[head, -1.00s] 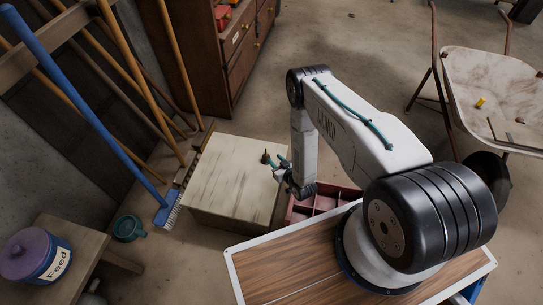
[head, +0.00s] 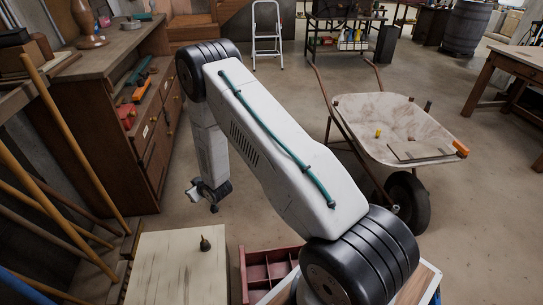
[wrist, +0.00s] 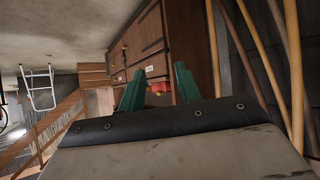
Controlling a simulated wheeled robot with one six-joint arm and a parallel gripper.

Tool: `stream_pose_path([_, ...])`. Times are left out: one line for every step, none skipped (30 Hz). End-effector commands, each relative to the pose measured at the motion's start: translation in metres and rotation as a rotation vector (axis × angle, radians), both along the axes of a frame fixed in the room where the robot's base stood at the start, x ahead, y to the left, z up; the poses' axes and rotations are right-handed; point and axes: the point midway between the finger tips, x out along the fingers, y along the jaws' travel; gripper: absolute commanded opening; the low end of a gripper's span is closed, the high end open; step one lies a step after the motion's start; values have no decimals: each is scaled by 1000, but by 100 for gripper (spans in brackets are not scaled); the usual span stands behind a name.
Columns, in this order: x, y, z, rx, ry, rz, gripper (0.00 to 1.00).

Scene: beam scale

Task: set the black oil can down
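The small black oil can (head: 204,243) stands upright on the pale top of a wooden box (head: 165,275) in the head view. Nothing touches it. My gripper (head: 194,191) is up and beyond the can, clear of it and of the box. In the wrist view my gripper (wrist: 157,80) shows two green fingers well apart with nothing between them. The can is not visible in the wrist view.
A red divided tray (head: 268,272) lies right of the box. A wooden cabinet (head: 140,125) stands at the left, with poles (head: 52,150) leaning nearby. A wheelbarrow (head: 385,120) stands at the right. Floor between is open.

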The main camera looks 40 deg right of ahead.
Motion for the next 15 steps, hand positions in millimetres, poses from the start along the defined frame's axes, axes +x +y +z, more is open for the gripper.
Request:
stream_pose_path([6,-1,26,-8,13,-6,34])
stream_pose_path([7,-2,38,-13,28,-10,34])
stream_pose_path([7,-3,54,-19,47,-14,34])
stream_pose_path([8,-4,66,-23,60,-19,34])
stream_pose_path([7,-4,78,-27,73,-22,34])
stream_pose_path([6,-5,94,-32,92,-28,34])
stream_pose_path([5,-6,105,-35,107,-33,34])
stream_pose_path([3,-6,117,-39,121,-38,34])
stream_pose_path([0,-7,133,-42,138,-44,34])
stream_pose_path([-3,-7,144,-46,152,-48,34])
stream_pose_path([-6,-8,156,-48,167,-52,34])
stream_pose_path([-11,-8,171,-52,185,-58,34])
stream_pose_path([-15,-8,183,-54,199,-63,34])
stream_pose_path([-20,-9,194,-56,213,-68,34])
stream_pose_path([-26,-9,209,-58,232,-74,34])
